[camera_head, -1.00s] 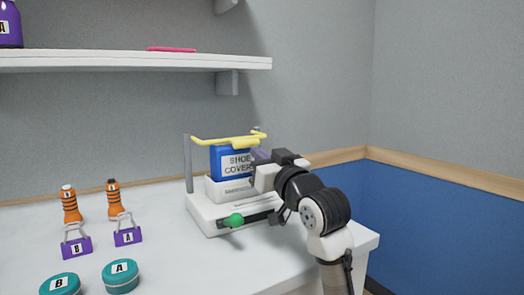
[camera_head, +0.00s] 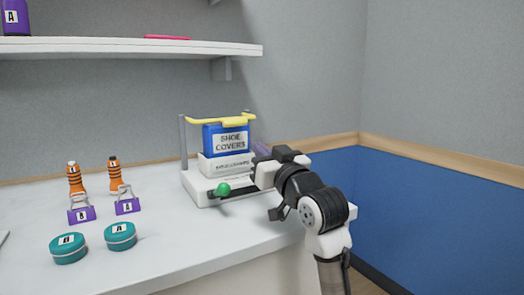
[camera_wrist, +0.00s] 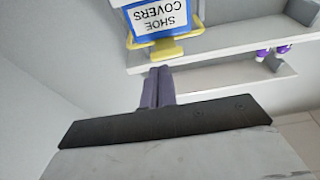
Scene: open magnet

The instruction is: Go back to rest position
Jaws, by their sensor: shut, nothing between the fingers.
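My gripper (camera_head: 262,150) is at the right end of the white table, just right of the white device that carries the blue shoe covers box (camera_head: 228,139). In the wrist view its two purple fingers (camera_wrist: 158,88) lie side by side, shut with nothing between them. They point toward the shoe covers box (camera_wrist: 160,20), which looks upside down there, and appear apart from it. My arm stretches in from the lower right and hides part of the device's right side.
The white device (camera_head: 203,197) has a yellow bar (camera_head: 215,120) on top and a green knob (camera_head: 223,189) in front. A shelf (camera_head: 130,47) hangs above.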

